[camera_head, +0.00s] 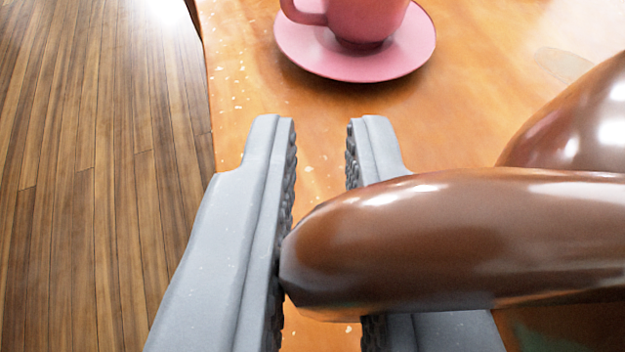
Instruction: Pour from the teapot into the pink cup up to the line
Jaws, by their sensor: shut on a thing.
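The pink cup (365,18) stands on a pink saucer (355,68) at the top of the view. Its upper part and rim are cut off, so its inside and any line are hidden. The glossy brown teapot shows only in part: its handle (450,240) comes in from the right, and its rounded body (580,120) is at the right edge. My gripper (321,128) is shut on the handle, which lies between the grey fingers and covers part of the right one. The fingertips point toward the saucer, with bare table between. The teapot's spout is out of view.
The orange-brown wooden table (240,90) has pale specks, and its left edge runs close beside my left finger. Beyond that edge is a plank floor (90,180). The table left of the saucer is clear.

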